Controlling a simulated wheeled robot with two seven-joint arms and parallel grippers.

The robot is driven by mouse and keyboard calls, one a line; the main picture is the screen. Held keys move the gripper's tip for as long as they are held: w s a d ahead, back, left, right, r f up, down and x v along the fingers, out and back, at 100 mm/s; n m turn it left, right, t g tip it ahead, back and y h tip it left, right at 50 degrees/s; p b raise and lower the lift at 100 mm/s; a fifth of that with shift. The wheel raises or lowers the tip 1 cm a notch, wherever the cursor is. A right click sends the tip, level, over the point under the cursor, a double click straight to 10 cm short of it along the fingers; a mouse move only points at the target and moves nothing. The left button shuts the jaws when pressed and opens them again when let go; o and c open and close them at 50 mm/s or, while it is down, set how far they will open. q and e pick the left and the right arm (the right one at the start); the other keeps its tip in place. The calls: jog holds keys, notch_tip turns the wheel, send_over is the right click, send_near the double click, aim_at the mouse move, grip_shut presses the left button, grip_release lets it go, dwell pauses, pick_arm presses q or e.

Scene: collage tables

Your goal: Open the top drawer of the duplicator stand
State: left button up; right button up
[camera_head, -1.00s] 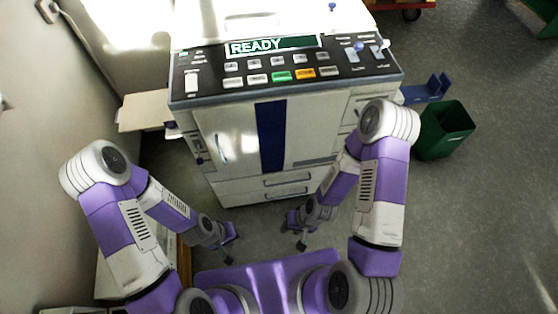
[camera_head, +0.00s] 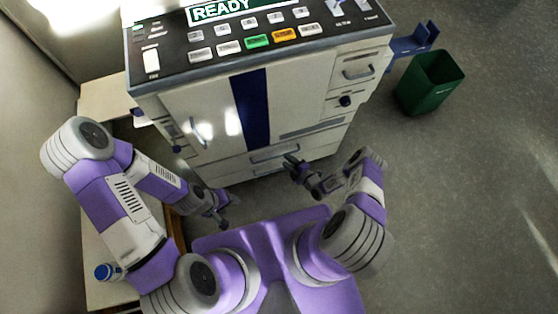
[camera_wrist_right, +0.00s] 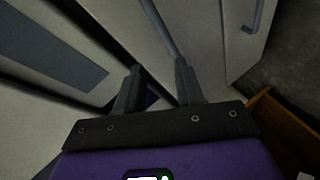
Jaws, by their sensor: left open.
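The duplicator stand has two pale drawers low on the front of the white duplicator (camera_head: 200,105). The top drawer (camera_head: 233,166) looks shut, with a grey bar handle (camera_head: 270,154). In the right wrist view this handle (camera_wrist_right: 160,25) runs just ahead of the fingertips, and the lower drawer's handle (camera_wrist_right: 257,14) shows farther right. My right gripper (camera_head: 289,162) is close to the top drawer's handle, its fingers apart with nothing held; the wrist view shows the gripper (camera_wrist_right: 157,75) too. Whether it touches the handle I cannot tell. My left gripper (camera_head: 226,212) is open and empty, left of the drawers.
A green bin (camera_head: 430,85) and a blue bracket (camera_head: 415,42) are right of the machine. A pale table (camera_head: 100,245) with a blue-capped object (camera_head: 108,272) stands at the left. A side tray (camera_head: 105,95) juts out from the machine's left.

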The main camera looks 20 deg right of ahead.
jog(key=w+a+f+n+t+b, duration=0.1)
jog(key=w+a+f+n+b, duration=0.2)
jog(key=w+f+n, duration=0.1)
jog(key=shift+w+a+t+y, duration=0.15)
jog(key=shift+t+y, duration=0.25)
dwell(0.4)
grip_shut()
